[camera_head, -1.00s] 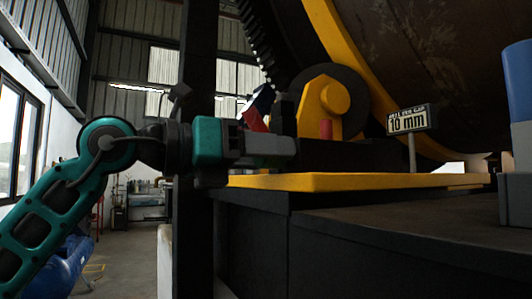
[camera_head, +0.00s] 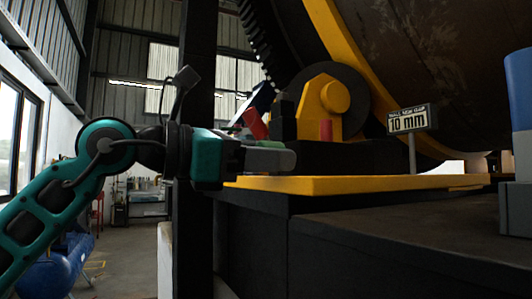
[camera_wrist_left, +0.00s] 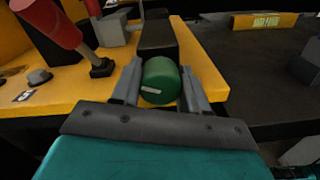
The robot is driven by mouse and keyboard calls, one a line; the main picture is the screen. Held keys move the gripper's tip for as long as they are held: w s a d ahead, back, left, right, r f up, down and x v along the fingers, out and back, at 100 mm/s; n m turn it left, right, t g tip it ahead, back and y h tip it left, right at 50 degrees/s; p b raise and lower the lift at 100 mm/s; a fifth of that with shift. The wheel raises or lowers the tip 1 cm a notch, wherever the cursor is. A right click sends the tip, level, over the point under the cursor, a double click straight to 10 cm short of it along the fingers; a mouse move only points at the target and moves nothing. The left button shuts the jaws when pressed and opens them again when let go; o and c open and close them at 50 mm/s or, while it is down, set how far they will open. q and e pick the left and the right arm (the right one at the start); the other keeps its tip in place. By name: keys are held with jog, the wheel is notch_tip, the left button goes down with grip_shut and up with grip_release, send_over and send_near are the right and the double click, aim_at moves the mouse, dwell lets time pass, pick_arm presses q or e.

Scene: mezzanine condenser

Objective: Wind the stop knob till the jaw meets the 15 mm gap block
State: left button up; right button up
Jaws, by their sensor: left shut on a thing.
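A green round knob (camera_wrist_left: 161,80) with a small white mark sits between the fingers of my left gripper (camera_wrist_left: 163,92) in the wrist view. The fingers are shut on its sides. In the head view, the left gripper (camera_head: 270,157) points right above the yellow plate, with a bit of the green knob (camera_head: 262,144) showing. A dark block (camera_wrist_left: 157,38) lies just beyond the knob. A small grey block (camera_wrist_left: 112,30) stands to its left; I cannot tell whether it is the gap block. The jaw's contact is not clear. My right gripper is not in view.
A sign (camera_head: 409,119) reads 10 mm. A red-handled lever (camera_wrist_left: 50,22) stands close at left on the yellow plate (camera_wrist_left: 60,97). A yellow bracket (camera_head: 322,100) and large drum (camera_head: 440,50) rise behind. The dark deck (camera_head: 420,225) at front is mostly clear.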

pick_arm(q)
jog(key=shift+m, duration=0.6)
jog(key=o, duration=1.1)
jog(key=shift+c, duration=0.2)
